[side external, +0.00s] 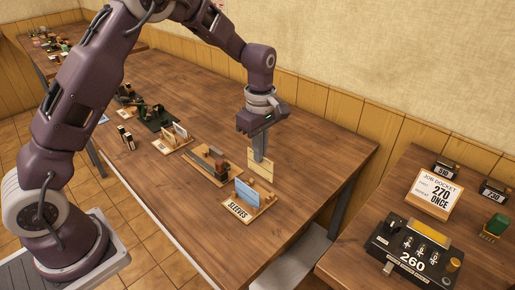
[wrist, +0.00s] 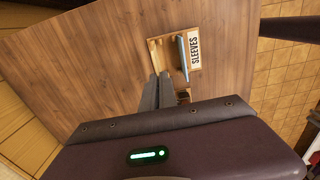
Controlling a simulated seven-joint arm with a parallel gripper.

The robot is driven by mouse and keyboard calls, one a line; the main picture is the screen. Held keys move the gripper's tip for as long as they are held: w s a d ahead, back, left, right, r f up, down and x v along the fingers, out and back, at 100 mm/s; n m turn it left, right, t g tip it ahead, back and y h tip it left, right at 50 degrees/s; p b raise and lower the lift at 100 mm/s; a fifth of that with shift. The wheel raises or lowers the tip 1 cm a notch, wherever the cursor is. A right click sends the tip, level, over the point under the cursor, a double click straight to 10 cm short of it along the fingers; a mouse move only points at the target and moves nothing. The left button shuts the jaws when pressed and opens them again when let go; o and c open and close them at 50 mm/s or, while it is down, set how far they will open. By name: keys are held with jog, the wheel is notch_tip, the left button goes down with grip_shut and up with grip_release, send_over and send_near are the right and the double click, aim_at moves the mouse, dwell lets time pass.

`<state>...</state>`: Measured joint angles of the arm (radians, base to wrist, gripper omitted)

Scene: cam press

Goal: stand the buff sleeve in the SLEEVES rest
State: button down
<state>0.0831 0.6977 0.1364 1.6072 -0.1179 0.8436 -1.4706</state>
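The buff sleeve (side external: 262,171) is a thin, flat yellowish piece at the fingertips of my gripper (side external: 261,157). My gripper appears shut on it and holds it roughly upright, just behind the SLEEVES rest in the side view. The SLEEVES rest (side external: 238,211) is a wooden stand with a white label at its front; a blue sleeve (side external: 246,193) stands in it. In the wrist view the rest's label (wrist: 195,48) and the blue sleeve (wrist: 182,55) lie just beyond my fingers (wrist: 157,90). The exact gap between buff sleeve and rest is unclear.
A wooden holder with dark tools (side external: 212,165) stands left of the rest, and another labelled rest with cards (side external: 173,138) is farther left. The table's right side is clear. A side table at right carries a job docket (side external: 436,194) and a counter box (side external: 412,245).

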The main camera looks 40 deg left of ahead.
aim_at(260, 174)
jog(key=shift+f, duration=3.55)
jog(key=shift+f, duration=0.2)
jog(key=c, duration=1)
grip_release()
jog(key=shift+c, duration=0.2)
jog(key=shift+r, duration=3.55)
